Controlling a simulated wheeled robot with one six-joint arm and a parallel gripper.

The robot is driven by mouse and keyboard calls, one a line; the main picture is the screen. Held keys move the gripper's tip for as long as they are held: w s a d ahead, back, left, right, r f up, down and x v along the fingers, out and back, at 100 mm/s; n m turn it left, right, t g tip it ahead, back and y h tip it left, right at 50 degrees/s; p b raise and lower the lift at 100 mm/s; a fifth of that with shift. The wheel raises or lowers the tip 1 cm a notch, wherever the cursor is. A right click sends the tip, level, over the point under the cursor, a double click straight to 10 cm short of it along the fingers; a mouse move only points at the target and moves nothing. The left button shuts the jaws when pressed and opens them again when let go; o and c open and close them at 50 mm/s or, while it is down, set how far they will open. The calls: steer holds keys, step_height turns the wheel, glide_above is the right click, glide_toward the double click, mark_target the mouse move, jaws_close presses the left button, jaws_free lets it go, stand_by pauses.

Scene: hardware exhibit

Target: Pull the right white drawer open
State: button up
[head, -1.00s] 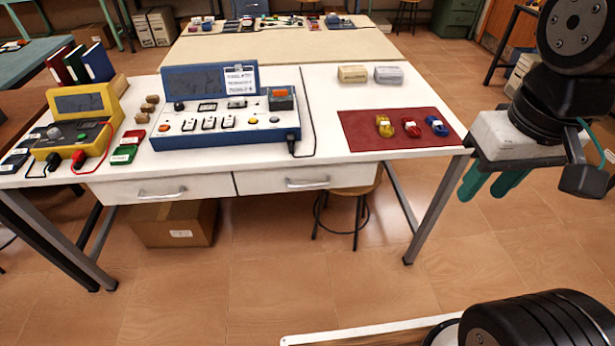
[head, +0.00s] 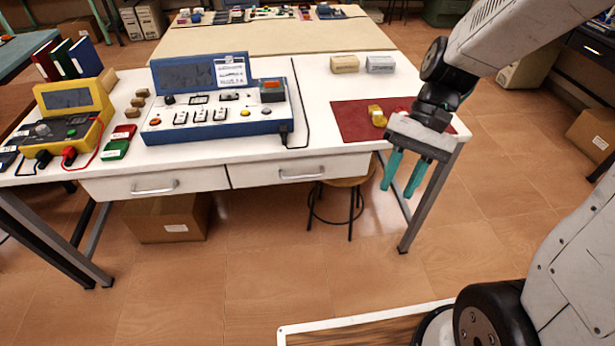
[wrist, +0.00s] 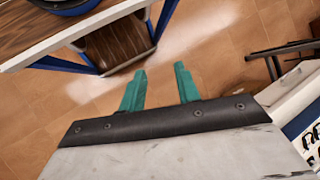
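The right white drawer (head: 245,177) is under the front edge of the white table and looks shut. Its silver bar handle (head: 301,174) is on the front face. The left white drawer (head: 110,188) beside it also looks shut. My gripper (head: 397,191) has two teal fingers pointing down, with a gap between them. It is to the right of the handle, apart from it, near the table's front right corner. In the wrist view my gripper (wrist: 161,68) is open with nothing between the fingers.
A red mat (head: 357,122) with small colored parts lies on the table, partly hidden by my arm. A stool (head: 346,183) stands below the right drawer. A cardboard box (head: 165,220) sits under the left drawer. The floor before the drawers is clear.

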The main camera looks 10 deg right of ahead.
steer(key=w+a+f+m+y, duration=0.3)
steer(key=w+a+f+y, duration=0.25)
steer(key=w+f, duration=0.45)
steer(key=m+t+y, duration=0.5)
steer(key=t, duration=0.5)
glide_toward(306, 177)
steer(key=a, duration=0.2)
steer(key=shift+h, duration=0.25)
steer(key=x, duration=0.7)
steer(key=shift+w+a, duration=0.2)
steer(key=shift+w, duration=0.2)
jaws_close()
